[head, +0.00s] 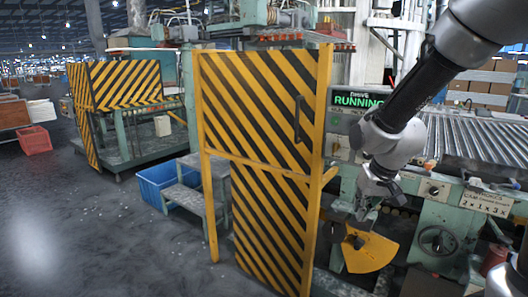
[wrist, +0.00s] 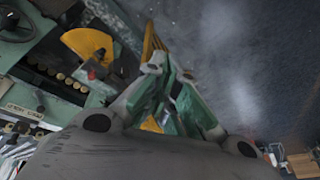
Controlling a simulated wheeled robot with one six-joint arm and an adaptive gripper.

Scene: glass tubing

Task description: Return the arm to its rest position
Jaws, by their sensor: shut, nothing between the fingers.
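My arm reaches in from the upper right of the head view and bends down in front of the machine. My gripper (head: 362,210) hangs at its end, pointing down, just right of the striped guard door (head: 262,130) and above a yellow fan-shaped plate (head: 370,252). In the wrist view my gripper (wrist: 170,70) is shut with nothing held. The yellow plate also shows at the upper left of the wrist view (wrist: 85,42). My arm hides part of the machine front.
A green-lit panel (head: 358,99) reads "RUNNING", beside my arm. A roller conveyor (head: 475,140) and a handwheel (head: 436,240) lie to the right. A blue bin (head: 160,180) and a grey step (head: 205,190) stand left of the door. Open floor (head: 70,230) spreads to the left.

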